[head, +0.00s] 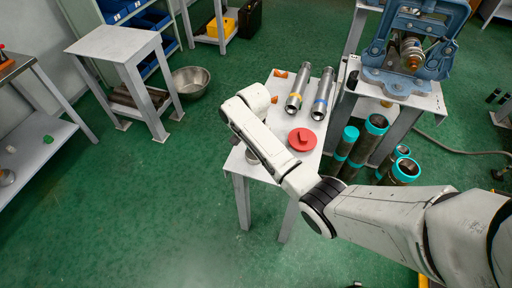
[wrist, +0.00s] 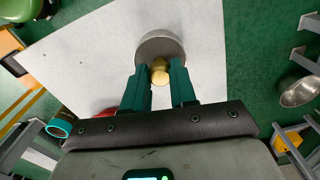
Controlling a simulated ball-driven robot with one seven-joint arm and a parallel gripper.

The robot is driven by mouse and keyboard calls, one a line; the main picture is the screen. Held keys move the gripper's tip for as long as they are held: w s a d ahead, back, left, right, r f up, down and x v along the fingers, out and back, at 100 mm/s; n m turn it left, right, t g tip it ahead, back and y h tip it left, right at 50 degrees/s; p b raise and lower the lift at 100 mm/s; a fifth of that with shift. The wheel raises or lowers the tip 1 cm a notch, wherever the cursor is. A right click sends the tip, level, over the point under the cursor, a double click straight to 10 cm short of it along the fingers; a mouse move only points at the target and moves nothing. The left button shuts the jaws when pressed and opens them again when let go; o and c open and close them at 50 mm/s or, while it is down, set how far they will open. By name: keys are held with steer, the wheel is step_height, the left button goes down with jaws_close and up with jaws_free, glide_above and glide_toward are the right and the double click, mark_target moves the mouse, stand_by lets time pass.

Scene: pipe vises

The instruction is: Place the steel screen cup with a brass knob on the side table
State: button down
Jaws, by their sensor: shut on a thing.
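The steel screen cup (wrist: 160,45) is round and grey, with a brass knob (wrist: 159,74) facing my wrist camera. My gripper (wrist: 160,67) has teal fingers on either side of the knob and is shut on it. In the head view part of the cup (head: 252,157) shows beneath my arm, near the front left of a white table (head: 285,165). My arm hides most of the gripper there. I cannot tell whether the cup touches the tabletop. Another light table (head: 112,42) stands at the upper left; I cannot tell which one is the side table.
On the white table are a red knobbed disc (head: 302,139), two steel cylinders (head: 298,92) (head: 323,94) and orange pieces. A blue vise (head: 413,45) stands at right above several teal-ended pipes (head: 345,143). A metal bowl (head: 190,82) is on the green floor.

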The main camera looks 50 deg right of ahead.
stand_by(0.3)
steer(key=c, duration=0.9)
jaws_free()
steer(key=shift+f, duration=0.1)
